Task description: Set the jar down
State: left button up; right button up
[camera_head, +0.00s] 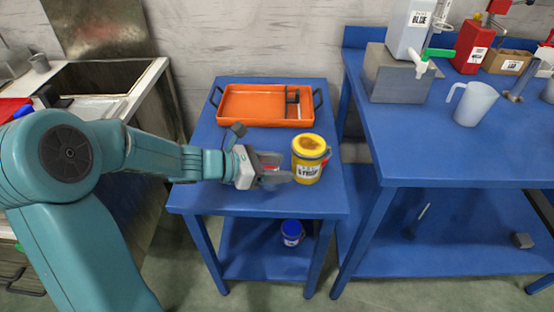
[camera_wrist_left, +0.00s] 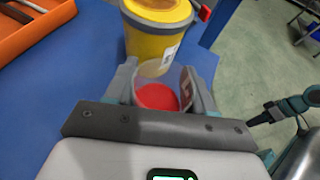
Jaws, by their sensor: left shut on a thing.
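My left gripper (camera_head: 272,170) is low over the blue stand, left of the yellow tub. In the left wrist view, the gripper (camera_wrist_left: 162,92) is shut on a small clear jar (camera_wrist_left: 148,82) with red contents at its bottom. In the head view the fingers hide most of the jar. I cannot tell whether its base touches the stand top. The yellow tub (camera_head: 307,160) stands upright just beyond the fingertips, and it also shows in the left wrist view (camera_wrist_left: 150,45).
An orange tray (camera_head: 236,119) lies at the back of the stand (camera_head: 225,205). A blue tin (camera_head: 292,233) is on the lower shelf. A bench (camera_head: 450,160) at right holds a jug (camera_head: 473,104). The stand's front left is bare.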

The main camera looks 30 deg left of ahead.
aim_at(277, 162)
pick_arm(q)
jog(key=w, duration=0.1)
jog(key=w+a, duration=0.1)
jog(key=shift+w+a, duration=0.25)
jog(key=shift+w, duration=0.05)
jog(key=shift+w+a+f, duration=0.15)
jog(key=shift+f, duration=0.6)
jog(key=shift+f+b, duration=0.2)
jog(key=shift+b, duration=0.2)
jog(key=o, duration=1.2)
jog(key=shift+c, duration=0.2)
jog(key=shift+r, duration=0.1)
